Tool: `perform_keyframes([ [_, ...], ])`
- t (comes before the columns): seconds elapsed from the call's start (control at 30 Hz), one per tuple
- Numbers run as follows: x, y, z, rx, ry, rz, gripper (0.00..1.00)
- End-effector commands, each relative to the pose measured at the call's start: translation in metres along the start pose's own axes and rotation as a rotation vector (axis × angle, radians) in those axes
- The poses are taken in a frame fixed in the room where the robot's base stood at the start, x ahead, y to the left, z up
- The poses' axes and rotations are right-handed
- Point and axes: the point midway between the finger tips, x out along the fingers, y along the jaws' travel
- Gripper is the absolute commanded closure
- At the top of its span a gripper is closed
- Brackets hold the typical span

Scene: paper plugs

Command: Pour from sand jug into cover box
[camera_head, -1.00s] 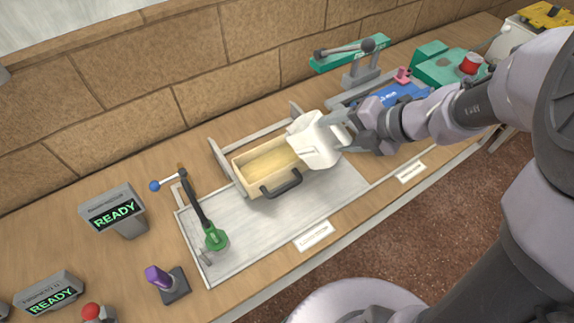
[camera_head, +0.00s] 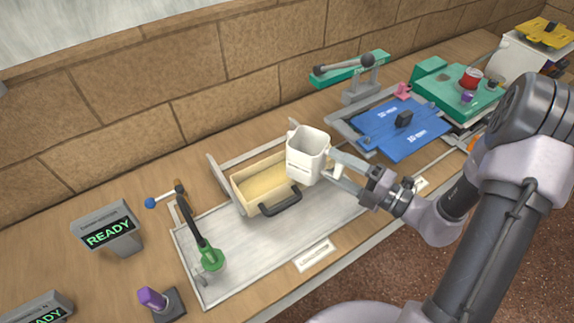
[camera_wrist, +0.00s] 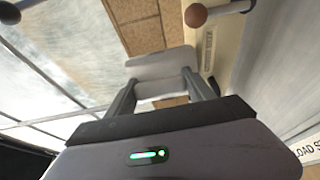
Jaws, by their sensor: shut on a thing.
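The white sand jug (camera_head: 307,158) is upright or nearly so, above the right end of the cover box. My gripper (camera_head: 345,170) is shut on it from the right. In the wrist view the jug (camera_wrist: 160,66) shows between the fingers of my gripper (camera_wrist: 168,92). The cover box (camera_head: 240,190) is an open wooden box with a black handle on its front. Sand-coloured fill (camera_head: 264,184) lies level inside it. The jug hides the box's right end, and I cannot see whether the jug still holds sand.
The box stands on a grey metal tray (camera_head: 235,260). A green-based lever (camera_head: 210,258) stands to its left, with a READY display (camera_head: 108,232) further left. A blue plate (camera_head: 405,138) and a green machine (camera_head: 440,88) lie to the right. A green lever arm (camera_head: 350,68) stands behind.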

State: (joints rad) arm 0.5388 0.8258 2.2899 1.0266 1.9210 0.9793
Motion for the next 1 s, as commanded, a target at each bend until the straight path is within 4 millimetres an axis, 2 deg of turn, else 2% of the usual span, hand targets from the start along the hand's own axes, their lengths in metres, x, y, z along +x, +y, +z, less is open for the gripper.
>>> perform_keyframes([
  [0.23,0.000,0.006,0.000,-0.004,0.002,-0.003,0.79],
  [0.53,0.001,0.045,0.000,-0.005,0.002,-0.004,0.79],
  [1.0,0.001,0.042,0.000,-0.005,0.002,-0.004,0.79],
])
